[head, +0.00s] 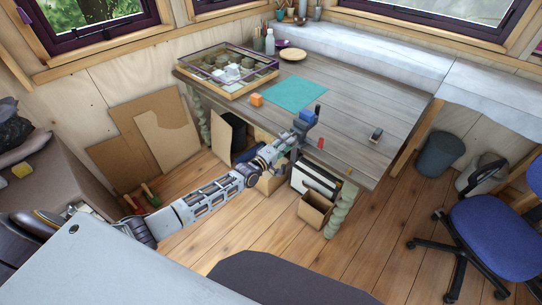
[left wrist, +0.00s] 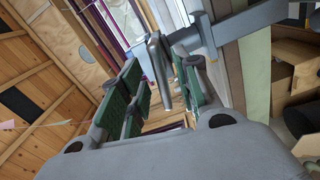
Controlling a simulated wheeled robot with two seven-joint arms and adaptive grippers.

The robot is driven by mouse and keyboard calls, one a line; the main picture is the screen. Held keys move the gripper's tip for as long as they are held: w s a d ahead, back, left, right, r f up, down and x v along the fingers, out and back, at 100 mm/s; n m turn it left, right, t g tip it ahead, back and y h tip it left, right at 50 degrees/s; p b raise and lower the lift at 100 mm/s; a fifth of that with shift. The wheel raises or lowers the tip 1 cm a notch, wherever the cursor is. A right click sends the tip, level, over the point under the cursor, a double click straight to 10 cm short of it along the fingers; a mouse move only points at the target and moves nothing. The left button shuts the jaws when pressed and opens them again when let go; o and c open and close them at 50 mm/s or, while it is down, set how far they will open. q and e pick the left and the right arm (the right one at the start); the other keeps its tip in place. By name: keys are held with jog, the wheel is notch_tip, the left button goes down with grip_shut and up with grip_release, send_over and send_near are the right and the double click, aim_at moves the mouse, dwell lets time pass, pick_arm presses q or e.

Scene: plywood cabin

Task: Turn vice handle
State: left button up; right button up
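The blue vice (head: 308,117) is fixed at the front edge of the wooden workbench (head: 350,110). Its grey metal handle bar (left wrist: 158,72) shows in the left wrist view, and part of the vice's grey-blue body (left wrist: 240,22) lies beyond it. My left gripper (head: 293,143) is at the vice, just below the bench edge. In the left wrist view its green-padded fingers (left wrist: 162,90) stand on either side of the handle bar, with small gaps seeming to show beside it. My right gripper is not in view.
A small cardboard box (head: 315,209) stands on the floor below the vice. A blue office chair (head: 495,240) is at the right.

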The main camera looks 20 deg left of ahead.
pick_arm(q)
jog(key=v, duration=0.9)
dwell(0.4)
dwell(0.7)
